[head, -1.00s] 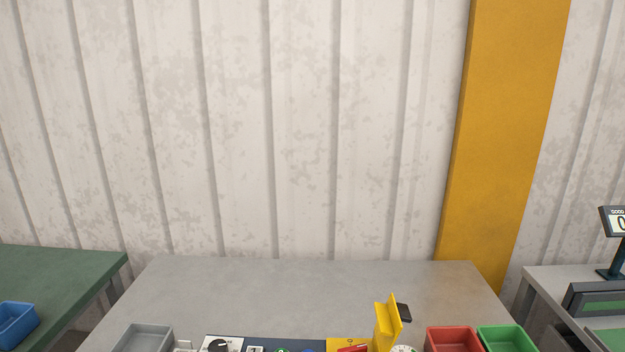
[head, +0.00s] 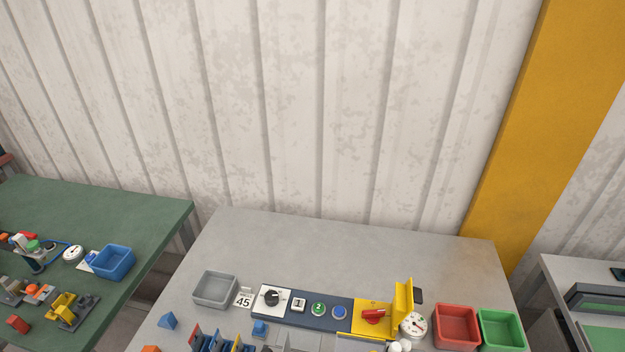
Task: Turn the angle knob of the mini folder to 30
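The mini folder (head: 317,305) is a long dark blue unit on the grey table in the lower middle of the head view. A black knob (head: 271,297) sits on a white dial plate at its left end; its pointer and marks are too small to read. A white card (head: 243,300) reading 45 lies left of the dial plate. A "1" button, a green "2" button (head: 318,310) and a blue button (head: 339,313) follow to the right. A red handle (head: 374,316) is on the yellow right end. Neither of my grippers is in view.
A grey tray (head: 200,289) stands left of the folder. A round white gauge (head: 413,325), a red bin (head: 440,322) and a green bin (head: 483,330) are to its right. Coloured blocks lie in front. The grey table (head: 330,243) is clear behind. A green table (head: 110,210) is at left.

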